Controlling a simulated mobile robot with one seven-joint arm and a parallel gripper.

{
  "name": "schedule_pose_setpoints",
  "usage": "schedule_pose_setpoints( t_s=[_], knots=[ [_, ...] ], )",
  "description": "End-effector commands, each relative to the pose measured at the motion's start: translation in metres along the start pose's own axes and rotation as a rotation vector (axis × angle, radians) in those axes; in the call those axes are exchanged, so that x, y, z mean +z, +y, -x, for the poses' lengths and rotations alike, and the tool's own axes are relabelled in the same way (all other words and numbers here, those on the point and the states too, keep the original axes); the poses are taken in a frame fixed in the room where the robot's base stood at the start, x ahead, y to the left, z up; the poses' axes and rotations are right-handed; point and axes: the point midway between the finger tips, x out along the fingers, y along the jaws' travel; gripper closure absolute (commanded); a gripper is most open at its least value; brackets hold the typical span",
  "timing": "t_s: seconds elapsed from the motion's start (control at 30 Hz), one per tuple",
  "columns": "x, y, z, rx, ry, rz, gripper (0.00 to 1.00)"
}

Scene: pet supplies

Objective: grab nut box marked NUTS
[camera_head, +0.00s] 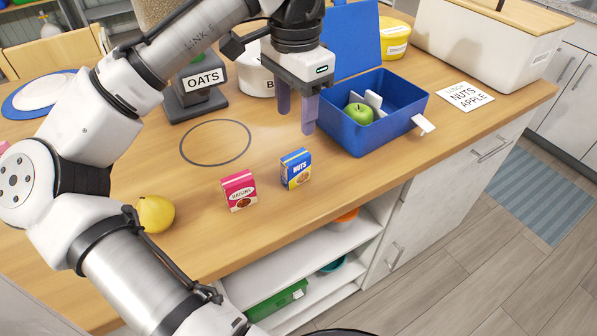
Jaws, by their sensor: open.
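The nut box (296,169), small and blue with yellow, is marked NUTS and stands upright on the wooden counter near its front edge. A pink box marked RAISINS (239,191) stands just left of it. My gripper (296,118) hangs from above, fingers pointing down, open and empty. In the picture its fingertips are above the nut box and a little left of the blue lunch box. Nothing hides the front of the nut box.
An open blue lunch box (366,140) holds a green apple (359,114). A note (465,96) lists NUTS and APPLE. A lemon (156,214) lies left. An OATS dispenser (203,85) stands behind. A circle (215,143) marks bare counter.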

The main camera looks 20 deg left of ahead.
Motion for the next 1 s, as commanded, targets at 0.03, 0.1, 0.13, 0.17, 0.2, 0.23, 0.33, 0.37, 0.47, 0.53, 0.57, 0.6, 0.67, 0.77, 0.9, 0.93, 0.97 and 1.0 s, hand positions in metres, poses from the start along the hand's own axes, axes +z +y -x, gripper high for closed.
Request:
schedule_pose_setpoints(
  t_s=[0.03, 0.1, 0.13, 0.17, 0.2, 0.23, 0.33, 0.37, 0.47, 0.53, 0.57, 0.6, 0.67, 0.77, 0.9, 0.93, 0.97, 1.0],
  knots=[
    [0.000, 0.001, -0.010, 0.004, 0.000, -0.003, 0.51],
    [0.000, 0.002, -0.024, 0.005, 0.001, -0.004, 0.51],
    [0.000, 0.001, -0.031, 0.006, 0.001, -0.003, 0.51],
    [0.000, 0.001, -0.037, 0.006, 0.001, -0.003, 0.51],
    [0.000, 0.001, -0.045, 0.006, 0.001, -0.004, 0.51],
    [0.000, 0.002, -0.050, 0.005, 0.001, -0.003, 0.51],
    [0.000, 0.001, -0.065, 0.004, 0.001, -0.001, 0.51],
    [0.000, 0.001, -0.068, 0.004, 0.001, -0.001, 0.51],
    [0.000, 0.001, -0.076, 0.002, 0.001, 0.000, 0.51],
    [0.000, 0.002, -0.079, 0.002, 0.001, 0.000, 0.51],
    [0.001, 0.002, -0.081, 0.003, 0.001, 0.000, 0.51],
    [0.002, 0.003, -0.086, 0.004, 0.001, 0.000, 0.51],
    [0.003, 0.004, -0.094, 0.004, 0.002, -0.001, 0.51],
    [0.007, 0.007, -0.109, 0.002, -0.001, 0.001, 0.51],
    [0.005, 0.006, -0.125, 0.002, 0.000, 0.001, 0.51],
    [0.005, 0.006, -0.127, 0.002, 0.000, 0.001, 0.51],
    [0.005, 0.006, -0.128, 0.002, 0.000, 0.000, 0.51],
    [0.005, 0.006, -0.129, 0.002, 0.000, 0.000, 0.51]
  ],
)
